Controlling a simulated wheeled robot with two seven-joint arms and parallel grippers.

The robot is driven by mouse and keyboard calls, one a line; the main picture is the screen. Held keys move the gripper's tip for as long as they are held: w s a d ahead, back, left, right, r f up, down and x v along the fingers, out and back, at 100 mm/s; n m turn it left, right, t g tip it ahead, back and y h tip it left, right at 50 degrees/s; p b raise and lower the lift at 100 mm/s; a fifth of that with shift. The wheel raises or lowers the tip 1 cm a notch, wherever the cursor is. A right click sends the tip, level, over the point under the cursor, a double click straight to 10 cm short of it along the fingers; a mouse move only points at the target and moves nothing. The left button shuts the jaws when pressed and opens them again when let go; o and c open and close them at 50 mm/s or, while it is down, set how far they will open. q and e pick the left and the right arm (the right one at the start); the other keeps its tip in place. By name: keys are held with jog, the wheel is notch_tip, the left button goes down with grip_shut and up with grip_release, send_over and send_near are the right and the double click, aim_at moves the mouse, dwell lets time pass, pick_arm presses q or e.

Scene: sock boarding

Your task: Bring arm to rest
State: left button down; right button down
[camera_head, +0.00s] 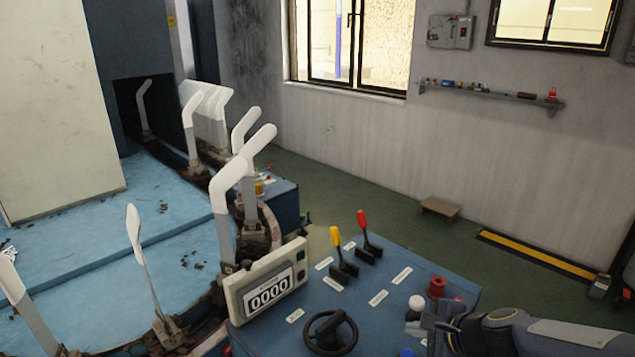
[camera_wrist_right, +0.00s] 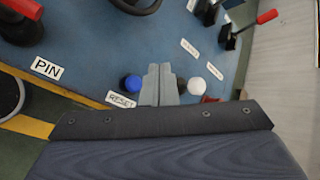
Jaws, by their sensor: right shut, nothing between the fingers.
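My right gripper (camera_head: 421,322) reaches in from the right, over the front right of the blue control panel (camera_head: 335,260). In the right wrist view its fingers (camera_wrist_right: 160,72) are shut together with nothing between them. They sit between a blue button (camera_wrist_right: 133,83) beside a RESET label (camera_wrist_right: 121,100) and a white knob (camera_wrist_right: 196,86). Whether the fingertips touch the panel cannot be told. My left gripper is not in view.
The panel also carries a counter reading 0000 (camera_head: 268,289), a black handwheel (camera_head: 331,331), a yellow lever (camera_head: 337,240) and a red lever (camera_head: 364,222). White sock forms (camera_head: 226,180) stand along the curved track at left. The green floor (camera_head: 330,190) beyond is largely clear.

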jog(key=s+a+r+n+y, duration=0.1)
jog(key=s+a+r+n, duration=0.2)
jog(key=s+r+n, duration=0.35)
jog(key=s+d+f+n+g+h, duration=0.1)
jog(key=s+f+n+g, duration=0.1)
jog(key=s+n, duration=0.9)
jog(key=s, duration=0.4)
jog(key=shift+s+f+g+h, duration=0.25)
jog(key=shift+f+g+h, duration=0.05)
jog(key=shift+g+h, duration=0.1)
